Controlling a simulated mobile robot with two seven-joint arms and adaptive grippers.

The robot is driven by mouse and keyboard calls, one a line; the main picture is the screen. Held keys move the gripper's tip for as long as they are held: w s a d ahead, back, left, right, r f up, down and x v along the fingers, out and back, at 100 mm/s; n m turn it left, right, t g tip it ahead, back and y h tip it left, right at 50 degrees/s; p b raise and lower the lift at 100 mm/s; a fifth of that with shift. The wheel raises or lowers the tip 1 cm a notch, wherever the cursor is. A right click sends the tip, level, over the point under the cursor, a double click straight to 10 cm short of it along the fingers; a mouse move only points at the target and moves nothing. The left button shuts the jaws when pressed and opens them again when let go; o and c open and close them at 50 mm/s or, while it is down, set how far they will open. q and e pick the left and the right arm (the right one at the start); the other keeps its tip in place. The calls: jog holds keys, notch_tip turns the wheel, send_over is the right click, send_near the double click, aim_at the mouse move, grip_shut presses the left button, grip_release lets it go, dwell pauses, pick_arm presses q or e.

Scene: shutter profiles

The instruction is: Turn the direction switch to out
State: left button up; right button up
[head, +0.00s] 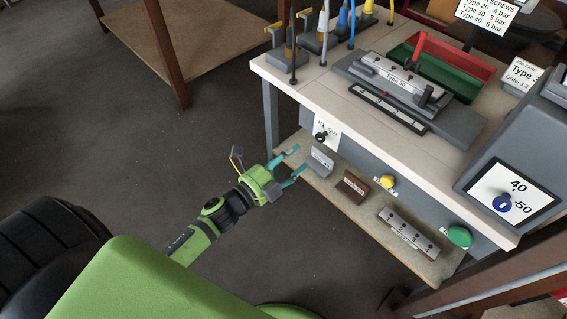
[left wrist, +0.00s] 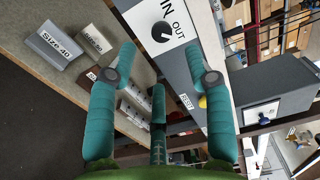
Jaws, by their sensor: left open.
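The direction switch (head: 321,136) is a black round knob on a white plate on the bench's front face. The left wrist view shows the knob (left wrist: 163,32) close up, with IN and OUT printed beside it. I cannot tell for sure which word the knob points to. My left gripper (head: 300,160) is open and empty in front of the bench, its teal fingers reaching towards the bench front. In the left wrist view the knob appears between and beyond the fingertips (left wrist: 161,62), apart from both. My right gripper is not in view.
A shelf below the switch holds a grey block (head: 320,162), a brown block (head: 352,186) and a long holed block (head: 408,233). A yellow button (head: 387,181) and a green button (head: 459,236) sit on the bench front.

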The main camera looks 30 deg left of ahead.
pick_arm(q)
jog(key=v, duration=0.2)
jog(key=shift+s+a, duration=0.1)
jog(key=shift+s, duration=0.25)
jog(key=shift+f, duration=0.1)
